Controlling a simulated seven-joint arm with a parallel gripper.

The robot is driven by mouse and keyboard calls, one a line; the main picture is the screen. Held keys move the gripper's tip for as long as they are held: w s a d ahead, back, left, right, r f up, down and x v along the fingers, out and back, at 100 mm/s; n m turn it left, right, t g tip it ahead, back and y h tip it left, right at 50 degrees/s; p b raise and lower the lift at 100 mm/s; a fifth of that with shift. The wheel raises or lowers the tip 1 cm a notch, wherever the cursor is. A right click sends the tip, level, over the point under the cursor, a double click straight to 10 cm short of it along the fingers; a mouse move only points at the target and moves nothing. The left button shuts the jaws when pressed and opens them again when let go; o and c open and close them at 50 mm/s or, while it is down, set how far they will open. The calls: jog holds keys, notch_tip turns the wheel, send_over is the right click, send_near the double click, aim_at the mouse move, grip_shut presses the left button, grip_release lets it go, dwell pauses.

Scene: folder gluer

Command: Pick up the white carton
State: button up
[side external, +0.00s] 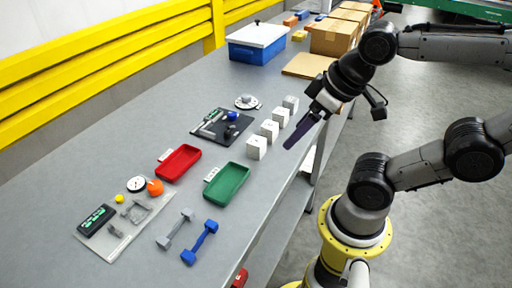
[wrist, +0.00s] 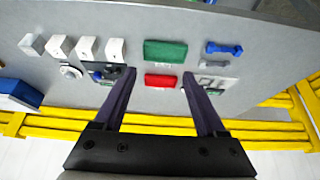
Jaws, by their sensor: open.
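Several white cartons stand in a row on the grey table in the side view: the nearest carton (side external: 256,148), two middle cartons (side external: 270,130) (side external: 281,116) and the farthest carton (side external: 291,103). They look alike, and I cannot tell which one the task means. In the wrist view the row is at upper left, with one end carton (wrist: 115,49) left of my left finger. My gripper (side external: 290,145) is above the table's right edge, to the right of the row. Its dark purple fingers are apart and empty, and it also shows in the wrist view (wrist: 159,73).
A red tray (side external: 179,163) and a green tray (side external: 227,182) lie nearer the camera. A black tool mat (side external: 222,126) lies left of the cartons. Grey and blue dumbbells (side external: 175,229) (side external: 200,242) are at the front. A blue bin (side external: 257,45) and cardboard boxes (side external: 334,38) stand behind.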

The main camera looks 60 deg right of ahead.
jog(key=shift+o, duration=1.1)
jog(key=m+g+h, duration=0.5)
jog(key=m+g, duration=0.1)
jog(key=m, duration=1.2)
send_over(256, 141)
jog(key=a, duration=0.1)
jog(key=f, duration=1.3)
jog(key=shift+s+a, duration=0.1)
jog(key=shift+s, duration=0.15)
jog(key=shift+y, duration=0.3)
jog(key=shift+w+a+x, duration=0.1)
jog(key=shift+a+x, duration=0.05)
jog(key=shift+x, duration=0.85)
jog(key=shift+w+a+x, duration=0.1)
jog(key=shift+w+x, duration=0.05)
jog(key=shift+x, duration=0.85)
jog(key=shift+w+a+x, duration=0.1)
jog(key=shift+a+x, duration=0.05)
jog(key=shift+x, duration=0.85)
jog(key=shift+f, duration=0.1)
jog(key=c, duration=1.4)
